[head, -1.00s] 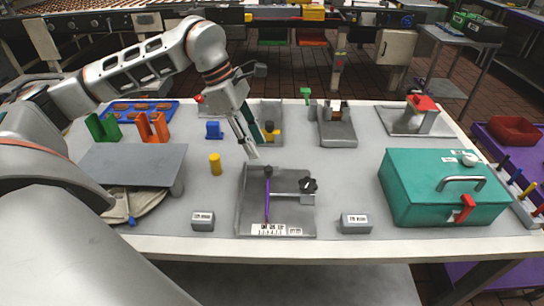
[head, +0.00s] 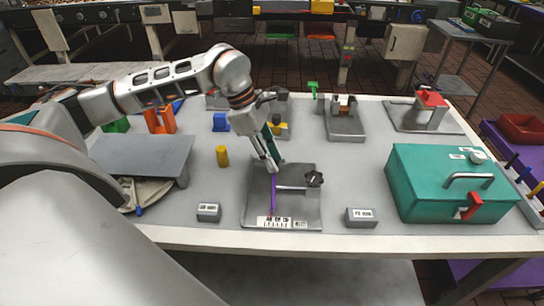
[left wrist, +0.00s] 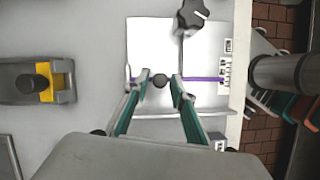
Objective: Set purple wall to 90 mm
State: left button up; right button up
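The purple wall (head: 273,195) stands upright in a grey metal fixture (head: 300,208) on the table, with a printed scale label (head: 282,223) at the front. A black star knob (head: 314,178) sits on a rod to the right of the wall; it also shows in the left wrist view (left wrist: 192,14). My left gripper (head: 273,166) is over the wall's far end. My right gripper is not in view.
Two small grey labelled blocks, one left (head: 209,212) and one right (head: 361,217), flank the fixture. A yellow cylinder (head: 222,156) and grey raised plate (head: 145,155) are left. A teal box (head: 425,175) is right.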

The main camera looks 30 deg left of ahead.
pick_arm(q)
grip_shut()
jog(key=shift+w+d+p, duration=0.2)
jog(key=shift+w+d, duration=0.25)
jog(key=shift+d, duration=0.2)
jog(key=shift+w+d+p, duration=0.15)
jog(key=shift+w+d, duration=0.25)
jog(key=shift+d, duration=0.25)
jog(key=o, duration=0.5)
grip_release()
jog(key=shift+s, duration=0.1)
jog(key=shift+a+r, duration=0.1)
jog(key=shift+r, duration=0.05)
jog(key=v, duration=1.1)
jog(key=shift+a+r, duration=0.15)
jog(key=shift+r, duration=0.2)
jog(key=shift+s, duration=0.1)
